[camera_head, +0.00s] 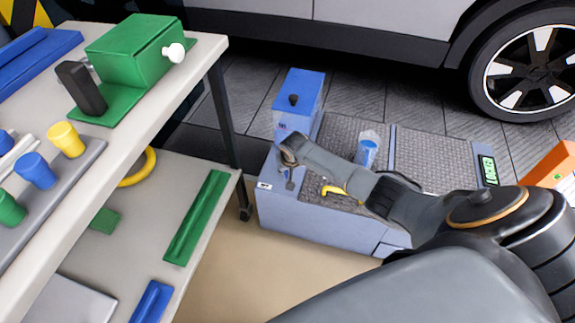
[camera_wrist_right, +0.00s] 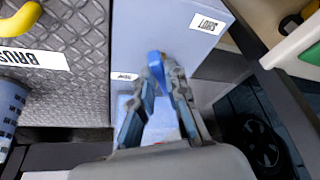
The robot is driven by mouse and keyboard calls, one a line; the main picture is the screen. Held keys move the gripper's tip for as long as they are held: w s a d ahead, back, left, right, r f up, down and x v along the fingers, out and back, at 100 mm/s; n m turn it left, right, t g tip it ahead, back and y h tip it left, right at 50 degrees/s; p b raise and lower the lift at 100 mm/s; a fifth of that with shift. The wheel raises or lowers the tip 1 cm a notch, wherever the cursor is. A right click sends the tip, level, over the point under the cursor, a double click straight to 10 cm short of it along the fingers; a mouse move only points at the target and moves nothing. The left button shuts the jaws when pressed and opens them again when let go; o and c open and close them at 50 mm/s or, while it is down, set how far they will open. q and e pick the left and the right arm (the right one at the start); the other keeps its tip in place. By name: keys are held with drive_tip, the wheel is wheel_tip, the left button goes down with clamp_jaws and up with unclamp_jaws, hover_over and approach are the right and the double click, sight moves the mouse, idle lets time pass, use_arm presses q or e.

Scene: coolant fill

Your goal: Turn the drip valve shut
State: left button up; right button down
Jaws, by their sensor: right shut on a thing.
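The drip valve shows in the right wrist view as a small blue handle (camera_wrist_right: 155,62) in front of a pale blue box face, close to a small white label (camera_wrist_right: 124,76). My right gripper (camera_wrist_right: 160,78) is shut on this blue handle, with a fingertip on each side of it. In the head view the right gripper (camera_head: 288,170) reaches down at the left end of the low platform, just below the blue tank (camera_head: 299,95) with a black knob on top. There my arm and fingers hide most of the valve. The left gripper is not in view.
On the platform (camera_head: 350,130) are a blue cup (camera_head: 367,152) and a yellow handle (camera_head: 333,190). A workbench (camera_head: 210,55) with a green box (camera_head: 130,50) stands on the left. A car with its wheel (camera_head: 530,68) is behind. The tan floor in front is clear.

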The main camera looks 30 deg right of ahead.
drive_tip(key=m+p, duration=0.1)
drive_tip(key=a+m+h, duration=0.1)
drive_tip(key=shift+w+a+r+m+p, duration=0.15)
drive_tip(key=shift+w+m+p, duration=0.1)
drive_tip(key=shift+m+p, duration=0.15)
drive_tip(key=shift+w+a+m+g, duration=0.1)
drive_tip(key=shift+a+m+g, duration=0.05)
drive_tip(key=shift+m+g, duration=0.2)
drive_tip(key=shift+w+a+m+h, duration=0.15)
drive_tip(key=shift+m+h, duration=0.15)
drive_tip(key=shift+m, duration=0.45)
use_arm(q)
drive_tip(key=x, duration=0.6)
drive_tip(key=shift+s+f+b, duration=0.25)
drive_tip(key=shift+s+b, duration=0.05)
drive_tip(key=shift+b, duration=0.05)
use_arm(e)
drive_tip(key=shift+w+a+m+g+h, duration=0.25)
drive_tip(key=shift+m+g+h, duration=0.1)
drive_tip(key=shift+m, duration=0.55)
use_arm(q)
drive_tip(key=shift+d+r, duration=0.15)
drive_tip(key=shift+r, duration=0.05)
use_arm(e)
drive_tip(key=shift+d, duration=0.1)
drive_tip(key=c, duration=1.3)
unclamp_jaws()
drive_tip(key=shift+c, duration=0.2)
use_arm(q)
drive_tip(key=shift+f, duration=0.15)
